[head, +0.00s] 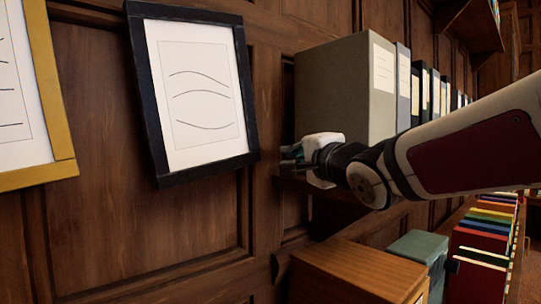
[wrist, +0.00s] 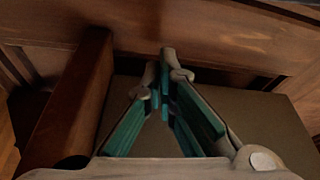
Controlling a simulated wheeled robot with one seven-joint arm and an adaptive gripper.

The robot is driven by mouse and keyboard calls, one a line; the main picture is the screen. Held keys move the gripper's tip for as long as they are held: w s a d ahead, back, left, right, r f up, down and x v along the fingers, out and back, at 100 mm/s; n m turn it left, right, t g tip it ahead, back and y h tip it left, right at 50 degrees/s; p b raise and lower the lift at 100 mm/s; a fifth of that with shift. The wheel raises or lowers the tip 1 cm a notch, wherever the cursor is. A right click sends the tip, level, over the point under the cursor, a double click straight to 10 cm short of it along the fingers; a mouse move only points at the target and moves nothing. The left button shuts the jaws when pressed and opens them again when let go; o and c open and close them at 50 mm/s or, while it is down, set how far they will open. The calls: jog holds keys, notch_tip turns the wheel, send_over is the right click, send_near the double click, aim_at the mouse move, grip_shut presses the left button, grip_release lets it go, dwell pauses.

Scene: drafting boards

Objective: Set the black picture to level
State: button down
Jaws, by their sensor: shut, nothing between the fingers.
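The black picture (head: 153,110) hangs on the wood-panelled wall in the head view, a black frame around a white sheet with curved lines. It looks tilted, its right side higher than level. My gripper (head: 285,160) is just right of the frame's lower right corner, in front of the grey box file. A small gap shows between fingertips and frame in the picture; the depth between them is hard to judge. In the wrist view the fingertips (wrist: 160,62) meet with nothing between them. I cannot make out the black picture in the wrist view.
A yellow-framed picture (head: 66,140) hangs at the left. The grey box file (head: 335,90) and other files stand on a shelf right of the black picture. A wooden box (head: 350,268) and green box (head: 420,248) are below. The wall under the black picture is clear.

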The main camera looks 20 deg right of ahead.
jog(key=shift+w, duration=0.95)
jog(key=shift+w+a, duration=0.25)
jog(key=shift+s+a+f+b, duration=0.1)
jog(key=shift+s+a, duration=0.15)
jog(key=shift+a, duration=0.3)
jog(key=shift+s+a+f+b, duration=0.15)
jog(key=shift+s+a, duration=0.15)
jog(key=shift+a, duration=0.25)
jog(key=shift+s+a+b, duration=0.1)
jog(key=shift+s+a, duration=0.15)
jog(key=shift+a, duration=0.3)
